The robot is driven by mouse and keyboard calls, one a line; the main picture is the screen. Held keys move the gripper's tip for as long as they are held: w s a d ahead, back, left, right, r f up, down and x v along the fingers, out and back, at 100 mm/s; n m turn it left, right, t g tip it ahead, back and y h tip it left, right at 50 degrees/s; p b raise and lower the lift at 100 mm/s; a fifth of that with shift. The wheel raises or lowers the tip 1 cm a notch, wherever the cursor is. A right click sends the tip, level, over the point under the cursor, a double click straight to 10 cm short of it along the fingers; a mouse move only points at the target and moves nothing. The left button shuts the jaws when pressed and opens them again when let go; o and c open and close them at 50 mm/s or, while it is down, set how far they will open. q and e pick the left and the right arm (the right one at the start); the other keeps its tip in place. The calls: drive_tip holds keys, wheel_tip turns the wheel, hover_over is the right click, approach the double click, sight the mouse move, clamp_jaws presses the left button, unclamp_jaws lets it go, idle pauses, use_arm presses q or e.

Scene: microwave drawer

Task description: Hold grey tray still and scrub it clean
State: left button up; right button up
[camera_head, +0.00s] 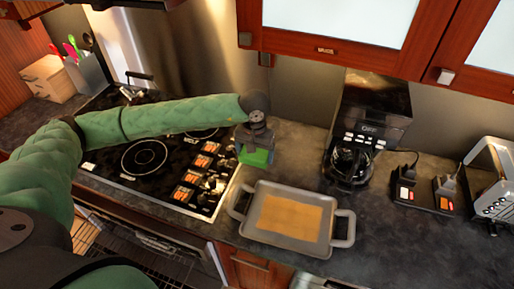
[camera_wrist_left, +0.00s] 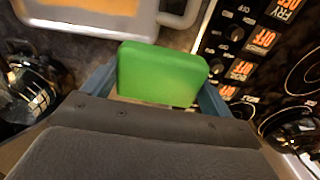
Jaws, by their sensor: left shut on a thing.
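The grey tray (camera_head: 258,235) lies on the counter right of the stove, with a handle at each end. A flat orange-brown patch (camera_head: 290,217) covers much of its inside. The tray also shows at the top left of the left wrist view (camera_wrist_left: 133,24). My left gripper (camera_head: 256,155) is shut on a green sponge (camera_head: 262,158), behind the tray's far left corner and apart from it. In the left wrist view the sponge (camera_wrist_left: 160,75) sits between the two blue fingers. My right gripper is not in view.
A stove (camera_head: 140,156) with knobs and orange labels is left of the tray. A coffee maker (camera_head: 368,125) stands behind it to the right. A power strip (camera_head: 422,197) and a toaster (camera_head: 490,180) are farther right. Cabinets hang above.

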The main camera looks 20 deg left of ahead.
use_arm(q)
drive_tip(key=shift+w+d+f+b, duration=0.1)
drive_tip(key=shift+w+f+b, duration=0.2)
drive_tip(key=shift+w, duration=0.15)
drive_tip(key=s+d+f, duration=0.3)
drive_tip(key=s+d, duration=0.2)
drive_tip(key=d, duration=0.2)
drive_tip(key=s+d+f, duration=0.3)
drive_tip(key=s+d, duration=0.2)
drive_tip(key=d, duration=0.3)
drive_tip(key=shift+d+f, duration=0.2)
drive_tip(key=shift+d, duration=0.1)
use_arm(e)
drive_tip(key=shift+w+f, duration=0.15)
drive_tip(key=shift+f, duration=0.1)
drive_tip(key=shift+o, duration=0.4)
